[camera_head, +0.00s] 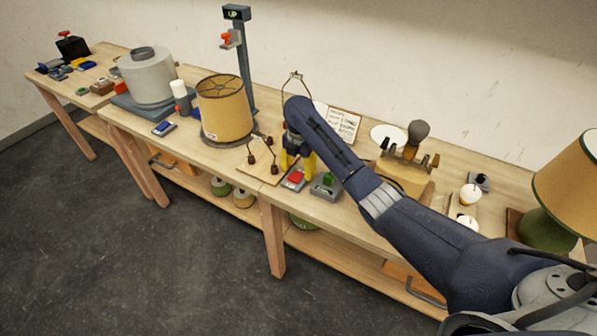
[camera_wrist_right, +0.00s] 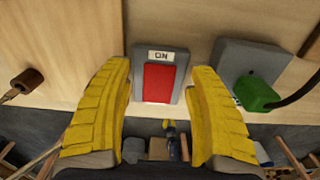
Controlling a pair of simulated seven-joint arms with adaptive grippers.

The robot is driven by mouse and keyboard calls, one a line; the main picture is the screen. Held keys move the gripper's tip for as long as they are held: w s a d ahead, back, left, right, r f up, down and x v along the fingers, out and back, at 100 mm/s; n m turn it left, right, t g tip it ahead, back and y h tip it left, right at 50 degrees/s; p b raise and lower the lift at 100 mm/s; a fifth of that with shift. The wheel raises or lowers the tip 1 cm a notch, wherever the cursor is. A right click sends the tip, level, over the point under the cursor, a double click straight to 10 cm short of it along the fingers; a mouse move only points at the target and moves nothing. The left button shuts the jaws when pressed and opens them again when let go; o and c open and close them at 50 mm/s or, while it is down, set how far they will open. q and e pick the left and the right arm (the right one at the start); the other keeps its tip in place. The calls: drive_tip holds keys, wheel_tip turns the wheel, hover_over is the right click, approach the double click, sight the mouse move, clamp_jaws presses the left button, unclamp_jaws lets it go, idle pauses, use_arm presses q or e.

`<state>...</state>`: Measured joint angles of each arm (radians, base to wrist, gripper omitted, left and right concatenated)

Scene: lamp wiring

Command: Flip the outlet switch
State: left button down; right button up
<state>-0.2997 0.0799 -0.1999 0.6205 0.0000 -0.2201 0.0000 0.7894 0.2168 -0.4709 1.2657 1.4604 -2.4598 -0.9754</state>
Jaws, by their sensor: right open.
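The outlet switch is a grey box with a red rocker (camera_head: 296,177) near the front edge of the workbench. In the right wrist view its red rocker (camera_wrist_right: 158,83) lies centred between my fingers, below a white label reading "ON". My right gripper (camera_head: 299,164) is open, its yellow fingers above and around the switch. In the wrist view the right gripper (camera_wrist_right: 163,110) has one finger on each side of the box; I cannot tell whether they touch it. A grey outlet box (camera_wrist_right: 248,68) with a green plug (camera_wrist_right: 257,93) and dark cord sits to the right. My left gripper is not in view.
A wooden board (camera_head: 258,168) with dark brown knobs lies left of the switch, beside a tan lampshade (camera_head: 225,110). The green plug (camera_head: 328,179) stands close on the right. A lamp with a green base (camera_head: 548,230) stands at the far right.

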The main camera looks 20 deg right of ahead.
drive_tip(key=shift+f, duration=0.65)
drive_tip(key=c, duration=1.2)
drive_tip(key=shift+s+a+r+t+h, duration=0.1)
drive_tip(key=shift+r+t+h, duration=0.05)
drive_tip(key=shift+t+h, duration=0.55)
drive_tip(key=shift+s+a+r+t+h, duration=0.1)
drive_tip(key=shift+r+t+h, duration=0.05)
drive_tip(key=shift+t+h, duration=0.5)
